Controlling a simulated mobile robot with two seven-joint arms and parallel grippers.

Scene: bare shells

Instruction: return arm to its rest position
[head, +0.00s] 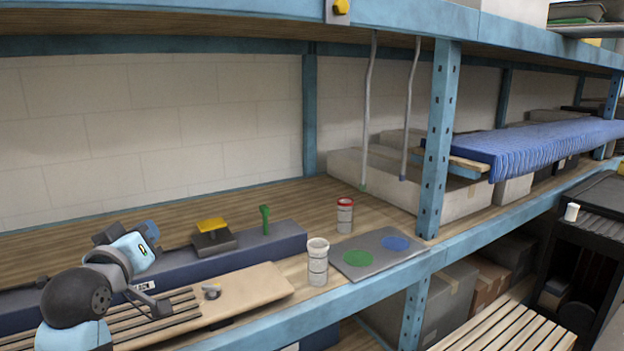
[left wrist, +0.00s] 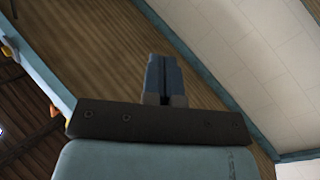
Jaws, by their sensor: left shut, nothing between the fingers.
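My left arm comes in at the lower left of the head view, over the front of the shelf board. Its wrist is raised and bent back. My right gripper is in neither view.
Near the arm are a slatted wooden board (head: 240,287), a yellow-topped block (head: 212,238) and a green peg (head: 265,219). A white cup (head: 317,266), a red-lidded can (head: 344,217) and a grey mat (head: 352,271) with coloured discs stand right. A blue post (head: 437,140) rises beyond.

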